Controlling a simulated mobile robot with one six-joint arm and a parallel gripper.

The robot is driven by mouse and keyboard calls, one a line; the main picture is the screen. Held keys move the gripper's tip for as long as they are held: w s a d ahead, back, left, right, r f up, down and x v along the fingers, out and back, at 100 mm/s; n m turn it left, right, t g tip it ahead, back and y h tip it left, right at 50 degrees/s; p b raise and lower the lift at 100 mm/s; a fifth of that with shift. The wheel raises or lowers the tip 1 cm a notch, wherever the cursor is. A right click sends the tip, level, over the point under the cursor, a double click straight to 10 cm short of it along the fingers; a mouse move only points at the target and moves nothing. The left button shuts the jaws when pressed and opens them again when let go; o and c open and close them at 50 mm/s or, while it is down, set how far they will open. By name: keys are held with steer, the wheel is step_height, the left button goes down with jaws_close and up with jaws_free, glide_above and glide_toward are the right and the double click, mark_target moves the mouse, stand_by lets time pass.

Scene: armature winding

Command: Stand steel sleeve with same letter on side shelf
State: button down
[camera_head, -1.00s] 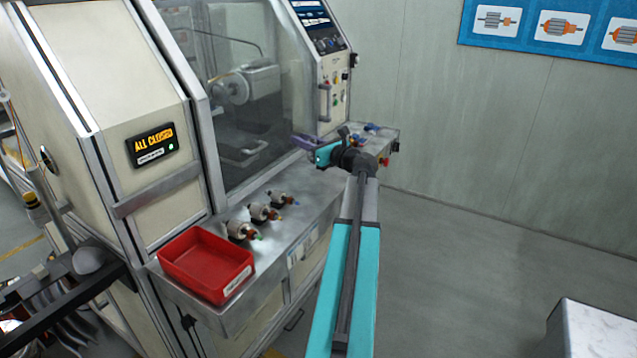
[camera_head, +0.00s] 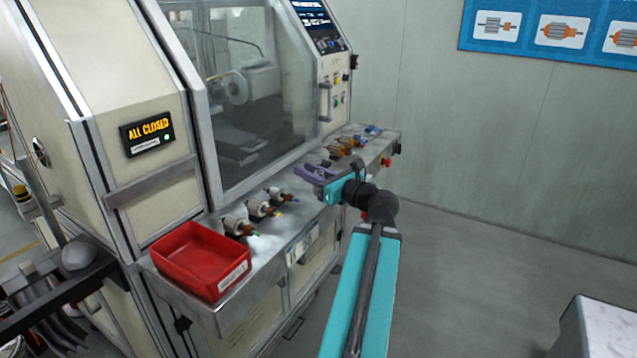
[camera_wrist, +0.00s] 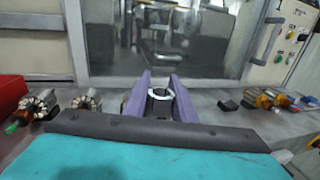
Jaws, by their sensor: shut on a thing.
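My gripper (camera_head: 316,172) has purple fingers, which also show in the wrist view (camera_wrist: 159,82). They are shut on a steel sleeve (camera_wrist: 161,94), a short upright hollow cylinder with a bright rim. In the head view the sleeve is hidden or too small to make out. No letter on it can be read. The gripper is over the front edge of the machine's metal shelf (camera_head: 215,307), about midway along it. I cannot tell whether the sleeve touches anything below it.
A red bin (camera_head: 200,262) stands at the shelf's near end. Wound armatures (camera_head: 262,209) lie beside it, tipped green, yellow and blue. More orange and blue parts (camera_head: 352,142) lie at the far end. The machine's window (camera_head: 250,110) rises behind. A pale surface (camera_head: 603,325) is at lower right.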

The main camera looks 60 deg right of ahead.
stand_by(0.3)
steer(key=w+d+p, duration=0.1)
steer(key=w+d, duration=0.2)
steer(key=d, duration=0.1)
steer(key=w+d+f+p, duration=0.1)
steer(key=w+d, duration=0.2)
steer(key=d, duration=0.1)
steer(key=w+d+p, duration=0.1)
steer(key=w+d, duration=0.2)
steer(key=d, duration=0.1)
steer(key=shift+w+d+f+p, duration=0.25)
steer(key=shift+w+d+p, duration=0.1)
steer(key=shift+w+d, duration=0.05)
steer(key=shift+f, duration=0.1)
stand_by(0.3)
steer(key=shift+f+p, duration=0.65)
steer(key=shift+f, duration=1)
steer(key=shift+f, duration=0.15)
steer(key=c, duration=1.5)
jaws_free()
steer(key=shift+r, duration=0.25)
steer(key=b+v, duration=0.3)
steer(key=v, duration=0.7)
steer(key=shift+s+a+f, duration=0.15)
steer(key=shift+s+f, duration=0.05)
steer(key=shift+s, duration=0.1)
steer(key=shift+s+a+r+b, duration=0.15)
steer(key=shift+s+b, duration=0.25)
steer(key=shift+s, duration=0.3)
